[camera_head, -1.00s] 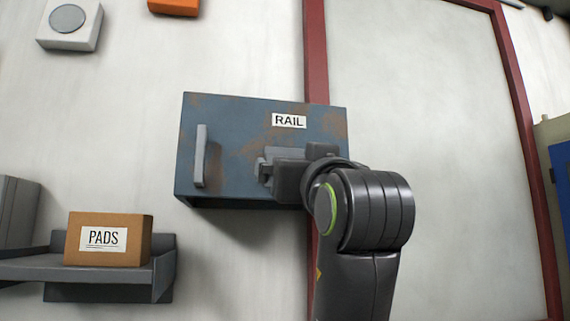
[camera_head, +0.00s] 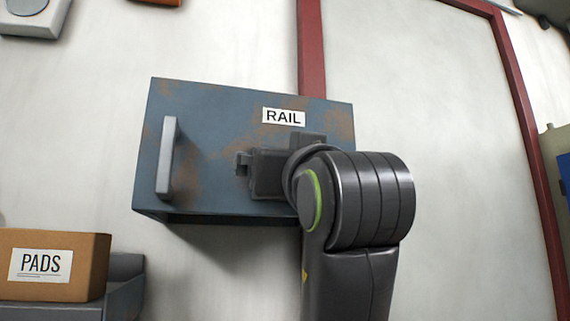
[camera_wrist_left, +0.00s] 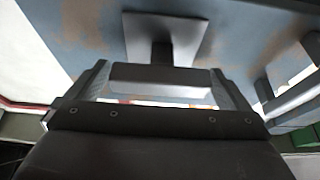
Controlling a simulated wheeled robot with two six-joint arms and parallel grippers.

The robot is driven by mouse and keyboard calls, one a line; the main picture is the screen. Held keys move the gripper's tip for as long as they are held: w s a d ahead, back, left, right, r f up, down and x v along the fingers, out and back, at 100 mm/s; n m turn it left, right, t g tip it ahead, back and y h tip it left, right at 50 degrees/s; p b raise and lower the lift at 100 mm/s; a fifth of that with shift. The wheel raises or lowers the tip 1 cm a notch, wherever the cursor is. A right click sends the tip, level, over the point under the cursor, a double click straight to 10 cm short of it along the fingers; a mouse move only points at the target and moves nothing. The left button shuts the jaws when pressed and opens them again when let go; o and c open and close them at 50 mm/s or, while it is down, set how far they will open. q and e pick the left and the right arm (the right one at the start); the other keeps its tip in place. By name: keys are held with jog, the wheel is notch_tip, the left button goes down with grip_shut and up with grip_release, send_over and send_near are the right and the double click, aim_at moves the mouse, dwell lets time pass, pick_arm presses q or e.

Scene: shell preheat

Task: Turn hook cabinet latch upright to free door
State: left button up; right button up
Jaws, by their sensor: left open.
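The blue-grey, rust-stained cabinet (camera_head: 215,115) is on the wall in the head view, with a RAIL label (camera_head: 284,117) and a pale upright handle (camera_head: 167,158) at the door's left. My left gripper (camera_head: 245,165) is in front of the door, right of the handle, and largely hides the latch there. In the left wrist view my left gripper (camera_wrist_left: 160,85) is open. A grey latch (camera_wrist_left: 165,38), with a plate, a short stem and a crossbar, lies ahead, its bar between the fingers. I cannot tell whether the fingers touch it. The door looks shut.
A brown PADS box (camera_head: 75,265) sits on a grey shelf (camera_head: 125,290) at the lower left. A red frame (camera_head: 311,50) runs up the wall behind the cabinet. The wall between box and cabinet is clear.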

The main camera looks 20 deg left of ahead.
pick_arm(q)
jog(key=shift+s, duration=0.1)
jog(key=c, duration=0.9)
